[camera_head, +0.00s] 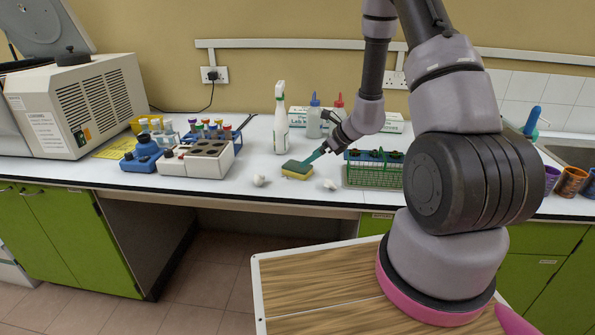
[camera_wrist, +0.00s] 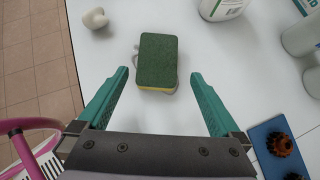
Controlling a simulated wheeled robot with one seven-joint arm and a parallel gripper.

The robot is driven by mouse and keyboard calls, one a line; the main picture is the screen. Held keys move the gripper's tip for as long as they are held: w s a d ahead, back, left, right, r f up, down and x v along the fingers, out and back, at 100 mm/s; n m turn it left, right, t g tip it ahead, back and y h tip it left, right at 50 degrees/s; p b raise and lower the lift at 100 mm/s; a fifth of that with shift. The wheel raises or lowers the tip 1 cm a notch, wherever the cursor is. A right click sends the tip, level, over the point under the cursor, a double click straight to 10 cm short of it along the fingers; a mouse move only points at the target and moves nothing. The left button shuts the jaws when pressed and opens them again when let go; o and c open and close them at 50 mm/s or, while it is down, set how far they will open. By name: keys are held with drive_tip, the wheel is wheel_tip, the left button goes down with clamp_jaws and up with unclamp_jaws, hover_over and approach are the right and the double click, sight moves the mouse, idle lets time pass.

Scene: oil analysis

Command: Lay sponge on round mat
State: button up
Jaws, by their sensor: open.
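The sponge (camera_head: 297,170), green on top and yellow below, lies flat on the white bench near its front edge. In the wrist view the sponge (camera_wrist: 157,60) shows its green face ahead of and between the fingertips. My gripper (camera_head: 318,153) has teal fingers and is just above and to the right of the sponge. In the wrist view my gripper (camera_wrist: 160,75) is open, one finger to each side, with nothing held. Something pale pokes out from behind the sponge's edges; I cannot tell what it is. I cannot make out a round mat in either view.
Small white crumpled pieces lie left (camera_head: 258,180) and right (camera_head: 330,184) of the sponge. A green wire rack (camera_head: 372,176) stands close on the right. A white spray bottle (camera_head: 280,120) stands behind. A grey tube block (camera_head: 208,158) is to the left.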

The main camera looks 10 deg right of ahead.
sight(298, 166)
drive_tip(key=x, duration=0.6)
drive_tip(key=shift+a+f, duration=0.1)
drive_tip(key=shift+a, duration=0.2)
drive_tip(key=c, duration=1.3)
